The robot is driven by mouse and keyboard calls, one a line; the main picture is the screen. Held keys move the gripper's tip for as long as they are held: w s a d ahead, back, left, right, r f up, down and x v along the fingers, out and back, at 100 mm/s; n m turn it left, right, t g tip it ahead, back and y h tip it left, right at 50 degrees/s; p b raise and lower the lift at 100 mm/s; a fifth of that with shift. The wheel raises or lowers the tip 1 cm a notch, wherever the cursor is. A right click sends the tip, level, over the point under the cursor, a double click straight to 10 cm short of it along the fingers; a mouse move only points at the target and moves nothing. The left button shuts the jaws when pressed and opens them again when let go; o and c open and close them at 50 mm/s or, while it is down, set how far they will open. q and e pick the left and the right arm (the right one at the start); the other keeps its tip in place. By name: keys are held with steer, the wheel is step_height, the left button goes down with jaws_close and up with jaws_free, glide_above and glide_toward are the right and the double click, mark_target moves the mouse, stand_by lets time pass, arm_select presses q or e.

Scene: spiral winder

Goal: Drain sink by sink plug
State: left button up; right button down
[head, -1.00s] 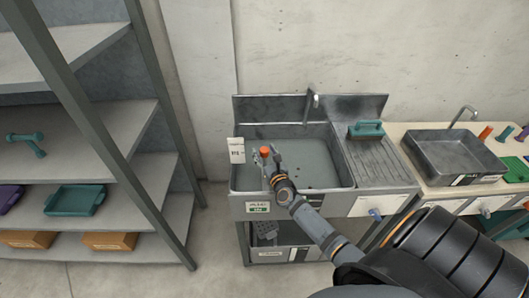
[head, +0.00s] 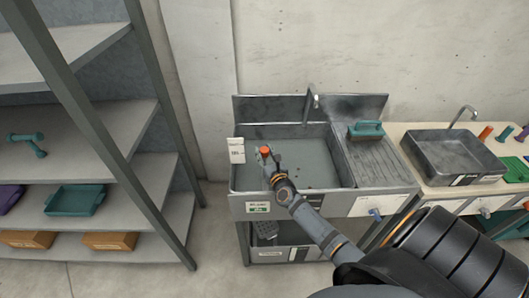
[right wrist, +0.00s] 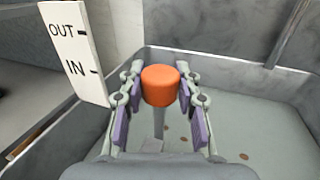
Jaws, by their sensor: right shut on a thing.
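The sink plug is an orange knob (right wrist: 161,86) on a thin grey stem, standing up in the left part of the metal sink (head: 325,185). The knob also shows in the head view (head: 265,150). My right gripper (head: 267,156) reaches in over the sink's front rim. In the right wrist view its purple-padded fingers (right wrist: 160,88) are shut on the knob from both sides. A white sign (right wrist: 78,50) reading OUT and IN with tick marks stands left of the knob. My left gripper is not in view.
A grey faucet (head: 311,100) stands at the sink's back. A teal-handled brush (head: 366,129) lies on the ribbed drainboard to the right. A second sink (head: 455,155) stands further right. Grey shelves (head: 100,130) stand on the left. The basin floor shows several small brown specks.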

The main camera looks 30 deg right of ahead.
step_height(320, 180, up, 4)
steer(key=p, duration=0.3)
steer(key=shift+r, duration=0.1)
steer(key=shift+f, duration=0.2)
steer(key=c, duration=0.9)
jaws_free()
steer(key=shift+s+a+f, duration=0.1)
steer(key=shift+s, duration=0.2)
steer(key=v, duration=1.1)
steer(key=shift+s+a, duration=0.1)
steer(key=shift+s, duration=0.05)
